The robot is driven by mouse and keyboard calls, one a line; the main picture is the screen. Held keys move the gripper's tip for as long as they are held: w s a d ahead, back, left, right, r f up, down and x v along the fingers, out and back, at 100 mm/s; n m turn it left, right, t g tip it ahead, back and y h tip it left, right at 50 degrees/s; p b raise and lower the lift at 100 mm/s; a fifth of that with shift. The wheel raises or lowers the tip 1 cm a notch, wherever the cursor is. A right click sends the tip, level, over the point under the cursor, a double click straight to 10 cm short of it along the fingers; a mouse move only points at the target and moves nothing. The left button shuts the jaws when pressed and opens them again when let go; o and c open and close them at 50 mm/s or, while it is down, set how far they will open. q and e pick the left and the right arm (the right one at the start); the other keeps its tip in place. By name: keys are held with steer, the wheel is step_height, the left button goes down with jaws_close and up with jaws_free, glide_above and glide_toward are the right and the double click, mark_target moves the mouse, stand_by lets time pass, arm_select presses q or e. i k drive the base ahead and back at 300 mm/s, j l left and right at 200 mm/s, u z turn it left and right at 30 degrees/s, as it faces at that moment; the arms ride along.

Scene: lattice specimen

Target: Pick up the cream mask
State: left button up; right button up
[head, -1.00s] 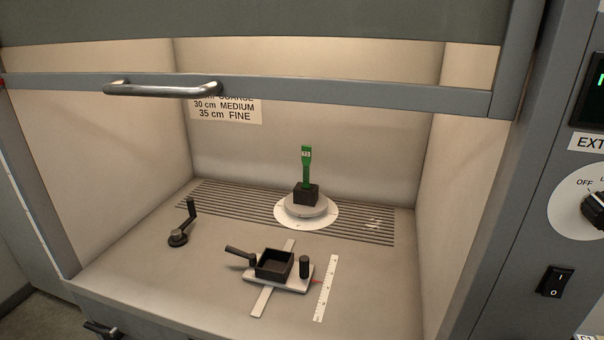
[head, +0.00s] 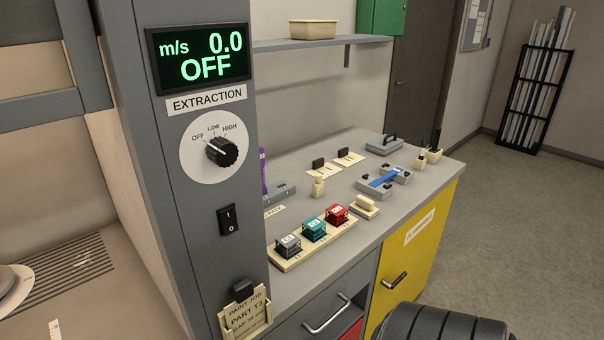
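Several cream pieces stand on the grey bench at right, and I cannot tell for sure which is the mask. Two are flat cream plates with black grips, a left one (head: 324,171) and a right one (head: 348,159). A small upright cream piece (head: 318,188) stands in front of them. A cream block with a rounded top (head: 365,206) lies near the bench's front edge. Neither gripper is in view.
A cream rack (head: 290,262) holds grey, teal and red blocks. A blue part in a grey fixture (head: 384,183) and a grey box (head: 384,145) stand behind. The extraction panel (head: 201,65) reads 0.0, OFF. A paint job card (head: 245,316) hangs below.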

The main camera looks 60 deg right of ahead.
mark_target(318, 186)
steer(key=z, duration=1.9)
